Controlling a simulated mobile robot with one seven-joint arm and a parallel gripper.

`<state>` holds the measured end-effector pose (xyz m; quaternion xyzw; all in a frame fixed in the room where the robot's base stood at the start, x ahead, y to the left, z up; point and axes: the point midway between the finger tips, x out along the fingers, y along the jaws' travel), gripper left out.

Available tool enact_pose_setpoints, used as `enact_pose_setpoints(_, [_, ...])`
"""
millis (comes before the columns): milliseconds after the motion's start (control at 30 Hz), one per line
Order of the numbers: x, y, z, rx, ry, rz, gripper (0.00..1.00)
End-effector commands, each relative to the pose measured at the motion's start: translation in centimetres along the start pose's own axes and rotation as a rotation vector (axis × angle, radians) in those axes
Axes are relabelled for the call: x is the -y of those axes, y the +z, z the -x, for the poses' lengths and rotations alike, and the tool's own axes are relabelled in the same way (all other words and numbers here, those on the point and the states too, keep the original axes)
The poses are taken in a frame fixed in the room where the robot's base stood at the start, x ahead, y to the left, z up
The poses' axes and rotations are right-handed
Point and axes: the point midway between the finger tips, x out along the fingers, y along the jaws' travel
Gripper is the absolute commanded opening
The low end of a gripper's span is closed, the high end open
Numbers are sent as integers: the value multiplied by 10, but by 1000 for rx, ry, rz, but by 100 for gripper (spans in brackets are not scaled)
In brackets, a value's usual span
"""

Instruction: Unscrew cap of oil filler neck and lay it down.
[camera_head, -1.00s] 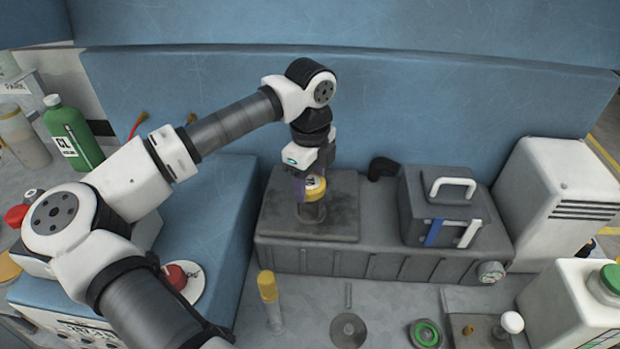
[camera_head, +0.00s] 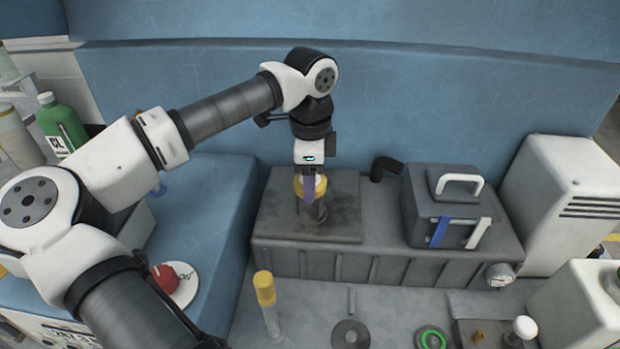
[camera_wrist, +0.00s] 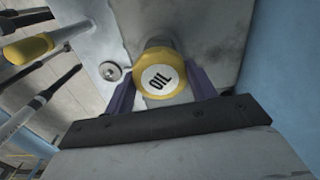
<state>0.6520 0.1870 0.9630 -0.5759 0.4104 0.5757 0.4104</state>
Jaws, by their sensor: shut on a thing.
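The yellow oil cap (camera_head: 299,186) sits at the top of the oil filler neck (camera_head: 311,211) on the dark plate of the grey tank. The wrist view shows the cap (camera_wrist: 160,76) from above, with a white "OIL" label. My gripper (camera_head: 310,188) points down over the neck and is shut on the cap, one purple finger on each side of it. In the head view the near finger hides part of the cap. I cannot tell whether the cap is still threaded on the neck.
A dark box with a white handle (camera_head: 457,185) and a black elbow pipe (camera_head: 384,167) stand to the right on the grey tank (camera_head: 385,255). A yellow-topped tube (camera_head: 265,290) stands in front. The dark plate (camera_head: 342,195) has bare room beside the neck. A blue wall rises behind.

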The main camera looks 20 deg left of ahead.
Motion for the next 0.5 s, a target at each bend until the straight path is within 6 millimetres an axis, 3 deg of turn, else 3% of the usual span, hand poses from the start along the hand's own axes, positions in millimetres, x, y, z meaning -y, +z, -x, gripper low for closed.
enact_pose_setpoints(300, [0, 1, -5, 3, 0, 295, 34])
enact_pose_setpoints(500, [0, 0, -2, 1, 2, 373, 34])
